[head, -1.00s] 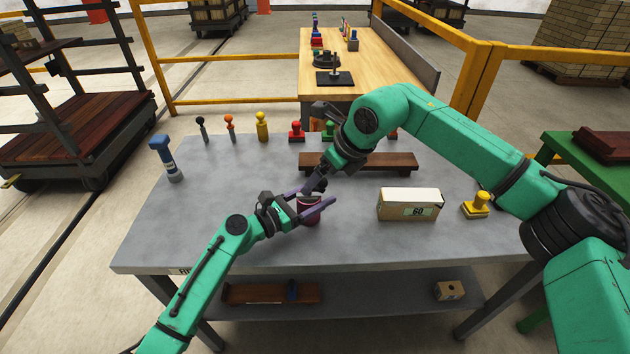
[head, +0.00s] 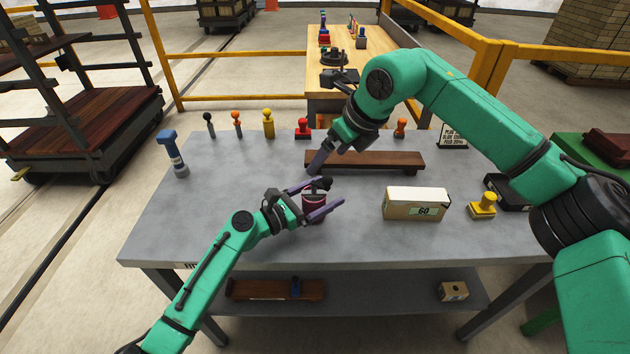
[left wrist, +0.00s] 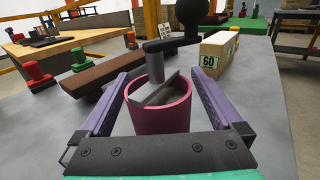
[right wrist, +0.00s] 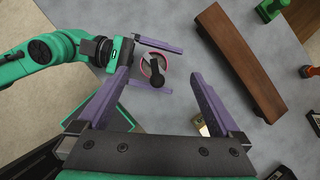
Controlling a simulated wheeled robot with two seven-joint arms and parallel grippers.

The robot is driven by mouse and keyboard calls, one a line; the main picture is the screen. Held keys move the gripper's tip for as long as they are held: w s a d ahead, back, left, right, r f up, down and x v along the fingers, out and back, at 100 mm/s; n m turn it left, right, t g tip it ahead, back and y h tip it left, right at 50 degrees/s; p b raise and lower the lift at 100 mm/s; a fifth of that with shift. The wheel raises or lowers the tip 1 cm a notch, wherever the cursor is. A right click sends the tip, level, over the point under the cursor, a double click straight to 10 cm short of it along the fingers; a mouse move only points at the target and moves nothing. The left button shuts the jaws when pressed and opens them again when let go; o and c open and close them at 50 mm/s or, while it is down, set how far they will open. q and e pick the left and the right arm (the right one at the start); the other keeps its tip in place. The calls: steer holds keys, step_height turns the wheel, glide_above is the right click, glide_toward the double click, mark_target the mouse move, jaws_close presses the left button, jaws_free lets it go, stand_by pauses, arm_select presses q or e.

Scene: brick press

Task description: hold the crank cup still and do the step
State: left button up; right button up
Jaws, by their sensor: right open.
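The crank cup (head: 313,207) is a maroon cup standing on the grey table. In the left wrist view the cup (left wrist: 160,118) has grey plates inside, a grey crank arm (left wrist: 165,44) above it and a black knob (left wrist: 190,14) on the arm's end. My left gripper (head: 323,194) has one finger along each side of the cup, lying close to its wall. My right gripper (head: 318,163) is open and empty, above and behind the cup, apart from the crank. The right wrist view shows the cup (right wrist: 144,68) and the knob (right wrist: 157,80) beyond its fingertips.
A brown wooden bar (head: 385,161) lies behind the cup. A box marked 60 (head: 415,205) and a yellow stamp (head: 483,206) stand to the right. Several coloured pegs and stamps line the back edge; a blue-grey tool (head: 172,154) stands at left. The table's front left is clear.

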arm_select(q)
steer(key=v, duration=1.2)
steer(key=shift+r, duration=0.1)
